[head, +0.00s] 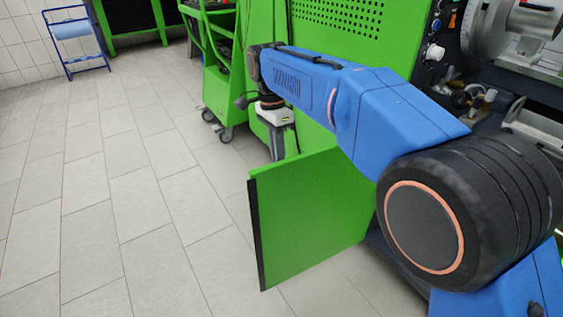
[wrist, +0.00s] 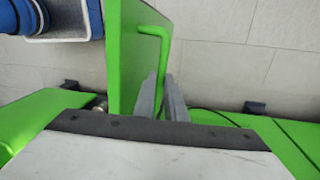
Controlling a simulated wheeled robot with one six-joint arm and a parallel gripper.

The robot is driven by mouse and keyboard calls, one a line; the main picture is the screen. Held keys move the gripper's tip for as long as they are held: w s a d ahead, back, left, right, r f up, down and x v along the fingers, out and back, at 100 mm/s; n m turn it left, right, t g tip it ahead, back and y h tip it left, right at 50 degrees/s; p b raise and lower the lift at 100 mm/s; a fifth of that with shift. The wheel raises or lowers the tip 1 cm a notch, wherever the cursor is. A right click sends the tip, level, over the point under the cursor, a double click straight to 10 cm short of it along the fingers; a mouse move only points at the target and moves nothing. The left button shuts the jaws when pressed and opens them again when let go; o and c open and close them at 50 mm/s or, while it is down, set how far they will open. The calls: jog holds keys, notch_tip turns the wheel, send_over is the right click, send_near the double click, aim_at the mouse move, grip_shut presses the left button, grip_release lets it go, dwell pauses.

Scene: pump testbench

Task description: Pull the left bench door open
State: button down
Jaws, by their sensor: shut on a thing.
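The left bench door (head: 310,215) is a green panel with a black edge strip. In the head view it stands swung out from the bench over the floor. In the wrist view the door (wrist: 125,50) shows nearly edge-on, with a green bar handle (wrist: 164,50) on its face. My gripper (wrist: 164,95) has its two grey fingers closed around the lower part of the handle. In the head view my gripper (head: 278,148) is at the top of the door near its outer edge; the handle is hidden there.
The green bench (head: 412,35) with knobs and a motor stands behind my arm. A green wheeled cart (head: 218,85) is close behind the gripper. A blue rack (head: 75,40) stands at the far left. The tiled floor (head: 110,200) left of the door is clear.

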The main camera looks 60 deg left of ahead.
jog(key=shift+w+a, duration=0.15)
jog(key=shift+w, duration=0.05)
jog(key=c, duration=1.8)
grip_release()
jog(key=shift+r, duration=0.1)
